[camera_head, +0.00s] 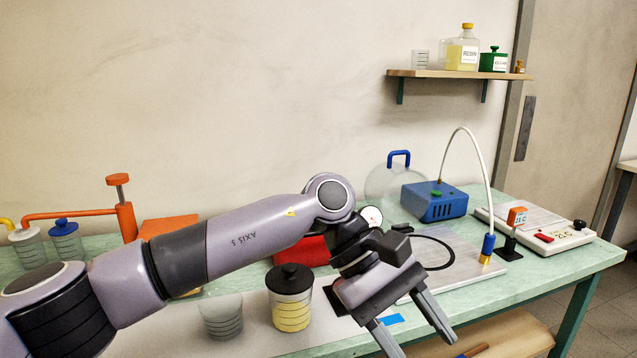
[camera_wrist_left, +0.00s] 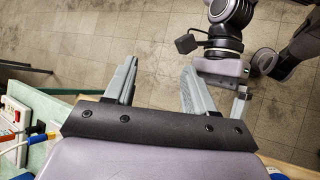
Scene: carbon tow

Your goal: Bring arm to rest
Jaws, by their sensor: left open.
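My left arm reaches in from the left in the head view. Its gripper (camera_head: 426,346) hangs in front of the bench's front edge, fingers pointing down and apart, with nothing between them. In the left wrist view the two grey fingers (camera_wrist_left: 160,66) stand apart over bare floor. What looks like my right arm's hand (camera_wrist_left: 222,67) shows at the upper right of the wrist view, partly hidden behind a left finger. Whether its fingers are apart cannot be told.
The green bench (camera_head: 585,262) holds a lidded yellow jar (camera_head: 291,314) and a clear measuring cup (camera_head: 222,318) near the arm. Behind the gripper are a grey plate (camera_head: 470,268) with a black ring, a blue pump (camera_head: 436,203) and a white control box (camera_head: 545,235). A lower wooden shelf (camera_head: 520,338) lies below the bench.

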